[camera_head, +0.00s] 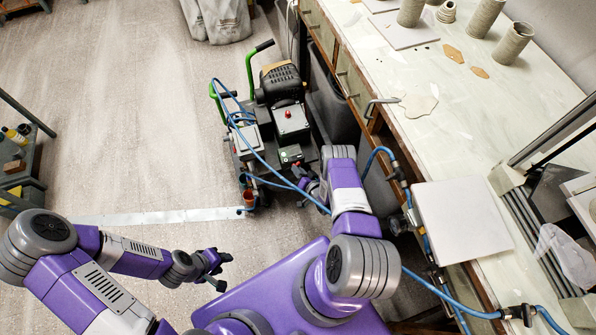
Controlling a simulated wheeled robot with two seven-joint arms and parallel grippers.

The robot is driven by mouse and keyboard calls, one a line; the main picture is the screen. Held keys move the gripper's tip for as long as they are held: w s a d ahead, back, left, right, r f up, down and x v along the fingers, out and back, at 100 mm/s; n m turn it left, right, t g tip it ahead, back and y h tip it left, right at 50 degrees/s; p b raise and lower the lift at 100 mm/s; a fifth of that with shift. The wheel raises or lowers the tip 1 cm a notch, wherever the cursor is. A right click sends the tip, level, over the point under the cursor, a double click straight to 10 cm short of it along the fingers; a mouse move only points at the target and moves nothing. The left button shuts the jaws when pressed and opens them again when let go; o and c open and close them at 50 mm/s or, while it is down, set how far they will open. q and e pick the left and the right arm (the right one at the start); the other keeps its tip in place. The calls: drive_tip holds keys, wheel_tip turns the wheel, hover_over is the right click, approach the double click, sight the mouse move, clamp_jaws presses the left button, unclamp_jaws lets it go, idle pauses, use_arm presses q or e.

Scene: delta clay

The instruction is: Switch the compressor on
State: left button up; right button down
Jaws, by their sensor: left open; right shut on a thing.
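The compressor (275,88) stands on the floor beside the workbench, with a black motor, green handles and a grey box (291,119) with a red button on top. A smaller dark box with a green face (291,155) sits at its near end. My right gripper (301,174) is at this near end, just below the green-faced box. It is shut on a small part there, which the fingers and blue hose largely hide. My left gripper (223,271) is open and empty over the floor, apart from the compressor.
A blue hose (262,160) loops from the compressor past my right arm towards the bench fittings. The workbench (455,140) fills the right side, with clay pieces and a white board (462,222). A shelf (20,160) stands far left. The floor left of the compressor is clear.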

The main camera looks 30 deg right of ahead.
drive_tip(key=shift+w+d+r, duration=0.1)
drive_tip(key=shift+w+r, duration=0.05)
idle(0.3)
drive_tip(key=c, duration=1.3)
unclamp_jaws()
drive_tip(key=shift+c, duration=0.2)
drive_tip(key=shift+o, duration=0.7)
wheel_tip(320, 180, up, 10)
drive_tip(key=p, duration=0.4)
drive_tip(key=shift+p, duration=0.4)
